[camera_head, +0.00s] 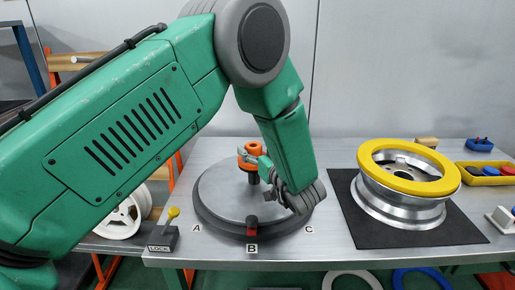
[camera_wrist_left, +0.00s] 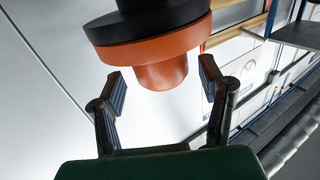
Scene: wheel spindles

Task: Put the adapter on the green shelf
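The adapter (camera_head: 254,148) is an orange flanged piece on a dark upright spindle above the round grey turntable (camera_head: 215,200). In the left wrist view the adapter (camera_wrist_left: 155,55) shows as an orange disc and narrower stub, with a dark cylinder beyond it. My left gripper (camera_head: 252,158) is at the adapter from the right in the head view. In the left wrist view, my left gripper (camera_wrist_left: 162,85) has its fingers apart on either side of the orange stub, with gaps visible. I cannot pick out a green shelf. My right gripper is not in view.
A lever (camera_head: 171,226) marked LOCK stands left of the turntable. On the right, a wheel rim with a yellow ring (camera_head: 445,182) sits on a black mat (camera_head: 365,232). A yellow tray (camera_head: 468,181) is at far right. My left arm hides much of the left side.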

